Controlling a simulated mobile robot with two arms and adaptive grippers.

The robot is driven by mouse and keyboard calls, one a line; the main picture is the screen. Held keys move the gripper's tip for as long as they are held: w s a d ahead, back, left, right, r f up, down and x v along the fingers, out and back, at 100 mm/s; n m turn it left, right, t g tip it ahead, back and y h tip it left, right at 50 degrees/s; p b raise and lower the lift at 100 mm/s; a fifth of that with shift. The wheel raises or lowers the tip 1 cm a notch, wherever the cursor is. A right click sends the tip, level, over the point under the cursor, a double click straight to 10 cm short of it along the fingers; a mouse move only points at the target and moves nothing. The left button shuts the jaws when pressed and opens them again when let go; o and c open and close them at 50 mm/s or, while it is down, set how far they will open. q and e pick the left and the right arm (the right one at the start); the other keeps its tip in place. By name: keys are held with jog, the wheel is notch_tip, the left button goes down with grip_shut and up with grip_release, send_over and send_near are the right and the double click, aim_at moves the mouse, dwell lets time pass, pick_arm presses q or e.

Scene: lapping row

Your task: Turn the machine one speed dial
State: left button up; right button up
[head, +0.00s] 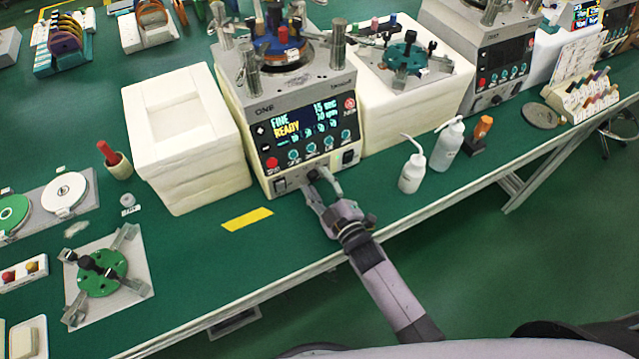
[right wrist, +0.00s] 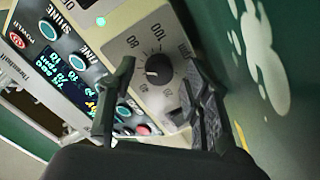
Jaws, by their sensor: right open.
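Machine one (head: 262,108) is a grey box with a dark panel reading "FINE READY" and the label "ONE". Its speed dial (right wrist: 158,69) is a round black knob with a white pointer line, on a light plate with a printed scale up to 100. In the head view the dial (head: 313,174) shows low on the machine's front, partly behind my fingers. My right gripper (head: 318,182) is open in front of it. In the right wrist view the dial appears between the fingertips (right wrist: 157,72); I cannot tell whether they touch it. My left gripper is not in view.
A white foam block stack (head: 205,187) stands left of the machine. White bottles (head: 412,172) and an orange-capped item (head: 483,127) stand to the right. A yellow strip (head: 247,219) lies on the green bench, clear near its front edge.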

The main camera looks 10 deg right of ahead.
jog(key=v, duration=1.2)
jog(key=shift+d, duration=0.1)
